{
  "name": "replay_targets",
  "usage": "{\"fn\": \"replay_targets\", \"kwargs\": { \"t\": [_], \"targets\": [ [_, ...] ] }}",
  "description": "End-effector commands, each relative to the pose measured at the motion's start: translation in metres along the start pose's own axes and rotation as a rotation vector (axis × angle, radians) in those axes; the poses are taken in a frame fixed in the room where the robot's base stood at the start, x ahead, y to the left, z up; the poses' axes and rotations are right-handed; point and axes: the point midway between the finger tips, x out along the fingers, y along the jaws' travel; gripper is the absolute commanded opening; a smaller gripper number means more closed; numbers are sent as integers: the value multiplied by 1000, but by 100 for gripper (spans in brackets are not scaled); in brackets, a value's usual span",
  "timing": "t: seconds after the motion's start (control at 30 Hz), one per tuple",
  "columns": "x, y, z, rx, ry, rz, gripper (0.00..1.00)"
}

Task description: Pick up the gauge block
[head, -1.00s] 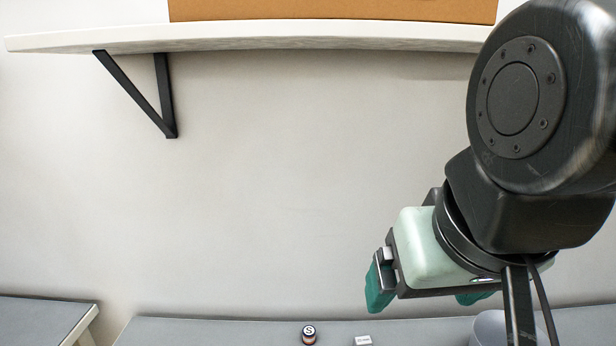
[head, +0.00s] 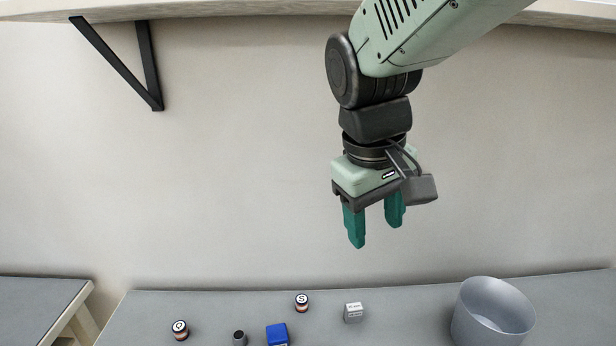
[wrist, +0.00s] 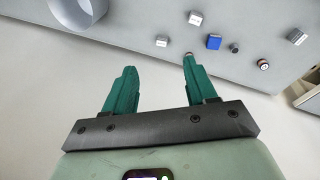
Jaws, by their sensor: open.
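A small pale grey metal block with dark marking, likely the gauge block (head: 353,312), stands on the grey bench between a small jar and a round bin. It also shows in the wrist view (wrist: 162,40). Two similar grey blocks, one (wrist: 195,18) near the blue block and one (wrist: 296,36) at the right, show only in the wrist view; the markings are too small to read, so I cannot be sure which is the gauge block. My gripper (head: 376,235) is open and empty, well above the bench, with its green fingers pointing down.
A grey round bin (head: 493,315) stands right on the bench. A blue block (head: 277,334), a dark cylinder (head: 239,338) and jars marked S (head: 302,302) and Q (head: 180,329) stand left of the grey block. A shelf bracket (head: 130,65) is on the wall.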

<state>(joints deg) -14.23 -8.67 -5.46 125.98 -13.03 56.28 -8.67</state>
Motion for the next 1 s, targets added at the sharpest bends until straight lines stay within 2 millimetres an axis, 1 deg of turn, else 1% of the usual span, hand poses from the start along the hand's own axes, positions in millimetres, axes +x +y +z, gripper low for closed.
{"fn": "replay_targets", "kwargs": {
  "t": [0.03, 0.17, 0.2, 0.27, 0.3, 0.37, 0.4, 0.47, 0.5, 0.57, 0.7, 0.8, 0.9, 1.0],
  "targets": [
    [15, -1, -15, -61, -55, 12, 56],
    [53, -2, -48, -213, -182, 60, 56],
    [66, -3, -58, -262, -221, 77, 56],
    [86, -6, -72, -335, -279, 103, 56],
    [100, -8, -80, -385, -319, 122, 56],
    [121, -12, -92, -460, -377, 152, 56],
    [136, -16, -100, -511, -416, 173, 56],
    [159, -21, -109, -589, -477, 207, 56],
    [174, -25, -115, -641, -516, 231, 56],
    [198, -32, -123, -721, -575, 268, 56],
    [254, -48, -136, -908, -712, 361, 56],
    [290, -59, -141, -1029, -801, 429, 56],
    [318, -67, -142, -1125, -869, 484, 56],
    [336, -72, -143, -1188, -915, 523, 56]
  ]
}}
